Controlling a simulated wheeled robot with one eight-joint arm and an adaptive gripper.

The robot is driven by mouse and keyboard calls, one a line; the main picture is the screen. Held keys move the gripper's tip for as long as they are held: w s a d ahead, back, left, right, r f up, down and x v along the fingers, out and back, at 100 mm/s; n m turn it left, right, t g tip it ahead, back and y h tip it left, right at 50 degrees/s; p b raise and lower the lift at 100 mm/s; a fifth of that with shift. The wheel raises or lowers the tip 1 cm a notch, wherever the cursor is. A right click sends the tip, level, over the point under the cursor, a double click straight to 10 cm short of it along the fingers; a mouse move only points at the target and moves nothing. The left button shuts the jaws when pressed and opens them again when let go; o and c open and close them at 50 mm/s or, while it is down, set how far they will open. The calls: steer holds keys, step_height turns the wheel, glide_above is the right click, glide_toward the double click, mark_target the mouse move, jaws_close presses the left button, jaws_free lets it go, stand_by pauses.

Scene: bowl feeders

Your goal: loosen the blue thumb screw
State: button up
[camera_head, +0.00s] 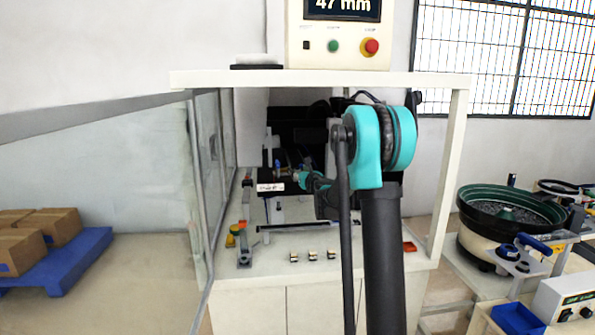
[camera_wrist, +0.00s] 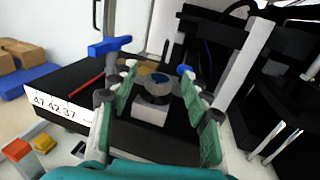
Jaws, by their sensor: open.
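My gripper (camera_wrist: 157,72) is open, its two green-padded fingers spread apart in the wrist view. A blue T-shaped handle (camera_wrist: 110,46) stands left of the fingers on a black block (camera_wrist: 75,85). I cannot tell for certain which of these blue parts is the thumb screw. In the head view my gripper (camera_head: 297,174) is at the fixture, beside a small blue part (camera_head: 277,164); my arm hides much there.
The black block carries a white label with numbers (camera_wrist: 60,108). A white post (camera_wrist: 245,70) stands right of the fingers. A display reading 47 mm (camera_head: 342,8) is above. Small parts (camera_head: 312,255) lie on the white table (camera_head: 270,277). A bowl feeder (camera_head: 510,212) is at right.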

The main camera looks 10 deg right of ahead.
steer(key=shift+w+a, duration=0.15)
steer(key=shift+w, duration=0.5)
steer(key=shift+c, duration=0.6)
jaws_close()
